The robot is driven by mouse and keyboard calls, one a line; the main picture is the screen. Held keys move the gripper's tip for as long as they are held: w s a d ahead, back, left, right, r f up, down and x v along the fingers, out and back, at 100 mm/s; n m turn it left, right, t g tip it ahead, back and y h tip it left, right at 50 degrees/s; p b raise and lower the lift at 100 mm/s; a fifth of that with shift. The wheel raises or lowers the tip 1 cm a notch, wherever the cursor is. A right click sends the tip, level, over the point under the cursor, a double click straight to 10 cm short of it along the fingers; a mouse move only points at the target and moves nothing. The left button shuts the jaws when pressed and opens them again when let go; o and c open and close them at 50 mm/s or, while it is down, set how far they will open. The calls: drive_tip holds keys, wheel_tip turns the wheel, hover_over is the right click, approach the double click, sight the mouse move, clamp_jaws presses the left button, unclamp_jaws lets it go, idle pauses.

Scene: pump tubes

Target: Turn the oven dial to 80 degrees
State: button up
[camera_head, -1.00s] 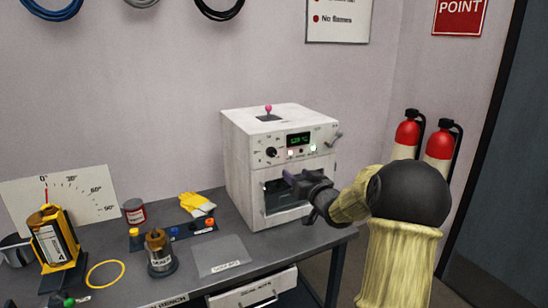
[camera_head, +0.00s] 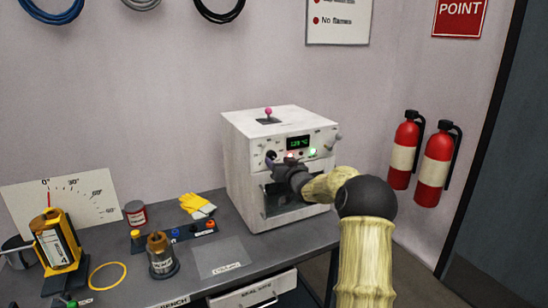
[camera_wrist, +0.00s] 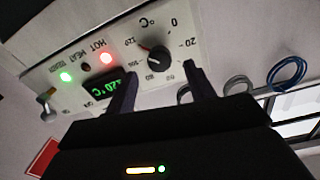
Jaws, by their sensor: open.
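The white oven (camera_head: 240,170) stands on the bench, with a lit green display (camera_head: 298,142) on its front panel. In the wrist view the display (camera_wrist: 105,90) seems to read 120°C. The black dial (camera_wrist: 159,58) has a numbered scale around it, and a reddish mark on its edge points towards the 120 side. My gripper (camera_wrist: 160,82) is open, its two dark fingers to either side below the dial in that view. In the head view my gripper (camera_head: 277,161) is at the panel's left part and partly covers the dial.
A red light (camera_wrist: 106,58) and a green light (camera_wrist: 66,77) glow on the panel. A pink-knobbed lever (camera_head: 268,112) stands on the oven top. Yellow gloves (camera_head: 197,206), a rack of coloured caps (camera_head: 188,232) and a bottle (camera_head: 161,255) lie left on the bench (camera_head: 290,247).

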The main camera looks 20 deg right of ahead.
sight(273, 157)
drive_tip(key=shift+w+p, duration=0.4)
drive_tip(key=shift+w, duration=1.7)
drive_tip(key=c, duration=1)
